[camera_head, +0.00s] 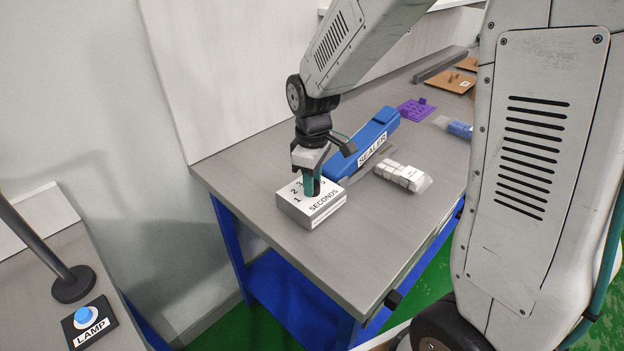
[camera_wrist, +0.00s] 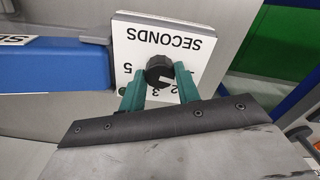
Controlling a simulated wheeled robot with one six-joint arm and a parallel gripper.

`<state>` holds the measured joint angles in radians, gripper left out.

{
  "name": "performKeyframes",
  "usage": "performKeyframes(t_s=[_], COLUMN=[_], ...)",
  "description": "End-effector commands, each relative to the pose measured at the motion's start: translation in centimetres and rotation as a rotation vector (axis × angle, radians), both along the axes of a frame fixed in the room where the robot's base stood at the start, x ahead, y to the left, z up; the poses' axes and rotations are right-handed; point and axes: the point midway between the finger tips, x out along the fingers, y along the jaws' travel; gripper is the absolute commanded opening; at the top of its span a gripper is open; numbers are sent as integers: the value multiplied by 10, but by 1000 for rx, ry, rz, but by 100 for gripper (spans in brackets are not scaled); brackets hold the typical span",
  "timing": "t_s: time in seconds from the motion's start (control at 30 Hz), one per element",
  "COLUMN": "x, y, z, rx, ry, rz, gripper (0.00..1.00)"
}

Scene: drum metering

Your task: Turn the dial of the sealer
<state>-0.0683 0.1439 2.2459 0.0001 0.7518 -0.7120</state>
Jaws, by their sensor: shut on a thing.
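The sealer's timer box (camera_head: 311,208) is a white-topped block marked SECONDS with numbers around its dial, near the table's left corner. The black dial (camera_wrist: 159,70) stands on its top face in the wrist view. My gripper (camera_head: 311,187) points down over the box, and its green fingers are shut on the dial. In the wrist view my gripper (camera_wrist: 160,85) has one fingertip on each side of the dial. The blue sealer (camera_head: 366,143) lies beside the box, and its blue body also shows at the left of the wrist view (camera_wrist: 55,75). The dial's pointer cannot be made out.
A clear bag of white pieces (camera_head: 403,175) lies right of the sealer. A purple rack (camera_head: 416,110) and a blue-labelled item (camera_head: 454,127) are farther back. A blue LAMP button (camera_head: 86,316) is on a separate table at lower left. The grey tabletop (camera_head: 365,240) in front is clear.

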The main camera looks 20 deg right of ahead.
Motion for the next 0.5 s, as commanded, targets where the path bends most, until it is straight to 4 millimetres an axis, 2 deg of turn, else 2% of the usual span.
performKeyframes(t_s=[0.27,0.5], x=[0,0], y=[0,0], z=[0,1], rx=[0,0], ry=[0,-1], rz=[-88,-273], gripper=[9,9])
